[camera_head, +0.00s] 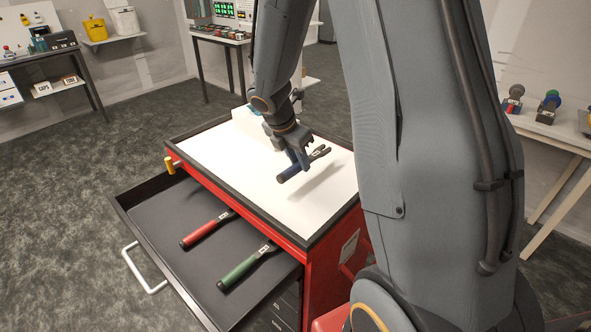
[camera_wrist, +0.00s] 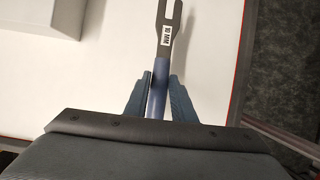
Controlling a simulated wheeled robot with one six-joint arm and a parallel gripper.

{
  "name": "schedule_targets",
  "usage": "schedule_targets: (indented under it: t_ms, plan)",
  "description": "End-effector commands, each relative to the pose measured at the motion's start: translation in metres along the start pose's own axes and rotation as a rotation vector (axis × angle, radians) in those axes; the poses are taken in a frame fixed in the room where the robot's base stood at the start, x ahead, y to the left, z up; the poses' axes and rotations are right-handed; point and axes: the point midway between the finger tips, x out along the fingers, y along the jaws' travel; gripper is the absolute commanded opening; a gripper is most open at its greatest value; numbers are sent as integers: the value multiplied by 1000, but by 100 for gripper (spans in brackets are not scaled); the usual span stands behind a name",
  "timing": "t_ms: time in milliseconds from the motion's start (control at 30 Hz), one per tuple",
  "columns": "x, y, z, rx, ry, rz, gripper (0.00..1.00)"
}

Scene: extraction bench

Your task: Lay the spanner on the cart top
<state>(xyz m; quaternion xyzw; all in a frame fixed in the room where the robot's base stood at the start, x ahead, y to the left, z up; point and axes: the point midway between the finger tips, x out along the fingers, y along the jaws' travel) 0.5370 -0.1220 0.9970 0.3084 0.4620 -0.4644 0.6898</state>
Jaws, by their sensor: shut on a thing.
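A spanner with a blue handle and a dark grey open-ended head (camera_head: 319,153) is held in my gripper (camera_head: 297,158), above the white top of the red cart (camera_head: 262,185). A shadow lies on the top below it, so it appears a little clear of the surface. In the wrist view the spanner (camera_wrist: 166,62) points away from me, with a white label near its head. My gripper (camera_wrist: 158,92) is shut on its blue handle. The white cart top (camera_wrist: 105,85) spreads beneath it. The handle's rear end is hidden there by my gripper body.
A pale box (camera_head: 246,124) stands at the cart top's back corner. The cart's drawer (camera_head: 150,215) is open, holding a red-handled tool (camera_head: 208,229) and a green-handled tool (camera_head: 246,266). The top around the spanner is clear.

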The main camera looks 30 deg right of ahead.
Motion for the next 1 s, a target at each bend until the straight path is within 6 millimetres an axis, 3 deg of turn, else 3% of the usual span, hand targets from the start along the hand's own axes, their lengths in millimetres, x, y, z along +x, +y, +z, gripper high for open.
schedule_targets:
  t_ms: [300, 733, 767, 800, 867, 1000]
  plan:
    - [36, 0, -15, -2, 1, -1, 0]
    - [42, 0, -18, -1, 0, 0, 0]
    - [42, 0, -18, -1, 1, 0, 26]
    - [41, 0, -18, -1, 1, 0, 33]
    - [41, 0, -18, -1, 1, 0, 42]
    - [41, 0, -18, -1, 1, 0, 42]
